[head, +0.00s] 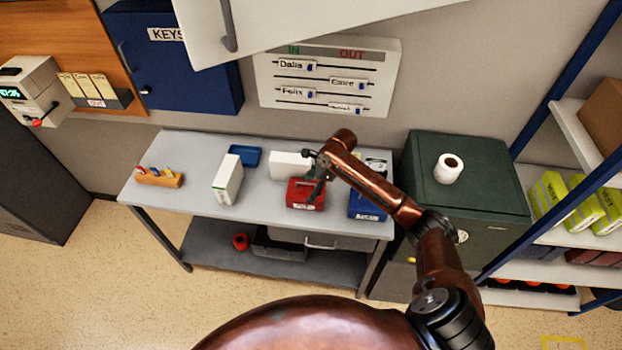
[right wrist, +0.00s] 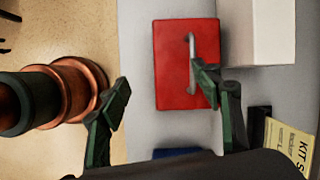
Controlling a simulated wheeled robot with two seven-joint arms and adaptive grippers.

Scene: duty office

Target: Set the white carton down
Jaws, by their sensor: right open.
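A white carton with green edging (head: 227,180) stands upright on the grey table (head: 200,148), left of the middle. A plain white box (head: 290,164) sits behind the red box (head: 305,195); it also shows at the upper right of the right wrist view (right wrist: 260,30). My right gripper (head: 313,175) is open above the red box. In the right wrist view its fingers (right wrist: 163,88) are spread, with the red box (right wrist: 172,65) and its metal handle beyond them. I see nothing held between them. My left gripper is not in view.
A blue tray (head: 245,156) lies behind the upright carton. An orange holder (head: 160,178) stands at the table's left end, a blue box (head: 367,206) at its right.

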